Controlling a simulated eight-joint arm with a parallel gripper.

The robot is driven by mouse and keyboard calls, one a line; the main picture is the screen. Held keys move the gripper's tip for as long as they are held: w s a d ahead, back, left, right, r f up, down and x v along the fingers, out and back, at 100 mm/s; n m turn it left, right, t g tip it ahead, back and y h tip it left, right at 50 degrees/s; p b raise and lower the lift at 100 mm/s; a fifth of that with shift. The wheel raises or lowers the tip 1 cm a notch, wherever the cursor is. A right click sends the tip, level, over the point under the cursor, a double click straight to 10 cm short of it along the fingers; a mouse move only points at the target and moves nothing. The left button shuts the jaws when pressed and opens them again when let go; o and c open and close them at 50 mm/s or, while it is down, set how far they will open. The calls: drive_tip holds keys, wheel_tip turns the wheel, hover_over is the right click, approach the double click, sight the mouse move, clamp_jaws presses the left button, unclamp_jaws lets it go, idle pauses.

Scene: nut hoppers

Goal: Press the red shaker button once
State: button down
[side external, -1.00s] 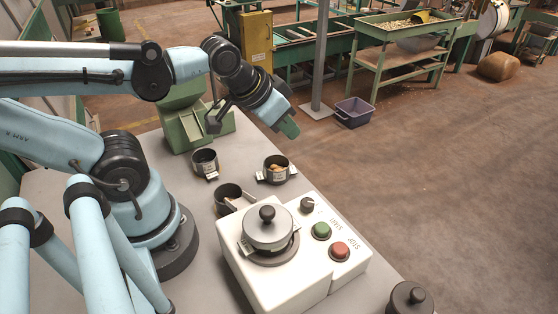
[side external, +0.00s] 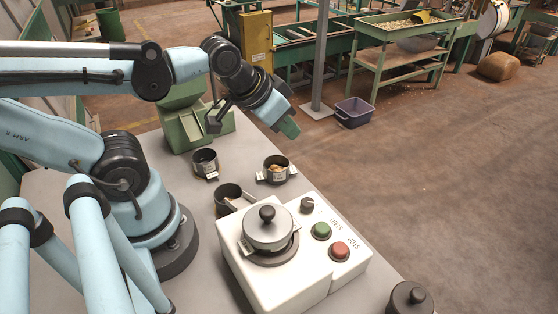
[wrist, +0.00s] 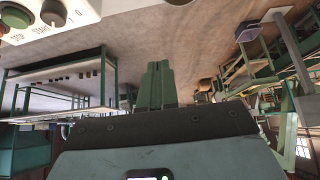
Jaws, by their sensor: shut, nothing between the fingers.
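The red button (side external: 339,251), next to the word STOP, sits on the top of a white machine (side external: 243,269) in the side external view. A green button (side external: 321,230) and a dark knob (side external: 307,204) are in line with it. In the wrist view, part of the red button (wrist: 3,29) shows at the left edge, by the green button (wrist: 16,15). My gripper (side external: 291,129) is in the air beyond the machine, well apart from the buttons. Its green fingers (wrist: 156,85) are closed together with nothing between them.
A grey lidded pot (side external: 267,232) stands on the machine. Small dark cups (side external: 204,162), one (side external: 276,170) holding nuts, stand behind it. A green machine (side external: 180,125) stands at the back of the table.

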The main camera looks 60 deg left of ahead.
idle(0.4)
wheel_tip(320, 180, up, 4)
drive_tip(key=m+h, duration=0.3)
drive_tip(key=m, duration=1.1)
hover_over(338, 249)
drive_tip(key=shift+f, duration=0.1)
drive_tip(key=shift+f, duration=4.3)
drive_tip(key=shift+f, duration=0.15)
drive_tip(key=shift+f, duration=0.3)
